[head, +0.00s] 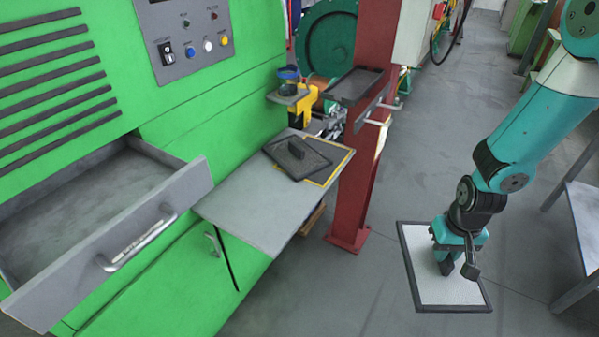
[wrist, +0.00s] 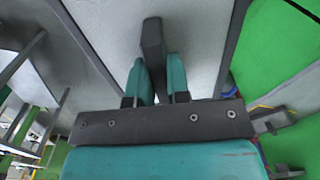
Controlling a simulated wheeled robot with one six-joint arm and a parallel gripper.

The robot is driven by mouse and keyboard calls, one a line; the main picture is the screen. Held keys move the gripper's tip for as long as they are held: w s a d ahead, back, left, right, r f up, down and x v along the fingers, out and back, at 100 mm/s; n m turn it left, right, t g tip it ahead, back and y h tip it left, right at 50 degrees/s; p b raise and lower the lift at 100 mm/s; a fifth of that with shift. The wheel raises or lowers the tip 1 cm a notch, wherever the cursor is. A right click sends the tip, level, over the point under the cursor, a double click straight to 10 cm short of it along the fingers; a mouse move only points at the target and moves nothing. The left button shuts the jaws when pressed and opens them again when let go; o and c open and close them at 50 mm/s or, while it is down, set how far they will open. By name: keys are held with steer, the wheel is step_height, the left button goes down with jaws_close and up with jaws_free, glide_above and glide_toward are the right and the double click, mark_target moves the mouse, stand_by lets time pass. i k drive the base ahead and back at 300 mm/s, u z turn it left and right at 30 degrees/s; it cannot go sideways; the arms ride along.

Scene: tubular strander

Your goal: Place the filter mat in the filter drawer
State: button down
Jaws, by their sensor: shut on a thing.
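The filter mat (head: 424,284) is a pale panel with a dark frame, held out over the floor at the lower right of the head view. My gripper (head: 457,264) is shut on its dark handle. In the wrist view the gripper's two teal fingers (wrist: 161,82) pinch the handle (wrist: 152,42), with the pale mat face (wrist: 205,25) behind them. The filter drawer (head: 165,200) is pulled out of the green machine at the left of the head view. Its visible inside looks empty. The mat is well to the right of the drawer, apart from it.
A grey shelf (head: 235,210) juts from the machine between drawer and mat, carrying a dark plate with a handle (head: 296,155). A red post (head: 357,190) with a small dark tray (head: 356,85) stands beside it. A grey table frame (head: 580,220) is at the right edge.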

mark_target(103, 212)
steer(key=k, duration=0.25)
steer(key=u, duration=0.85)
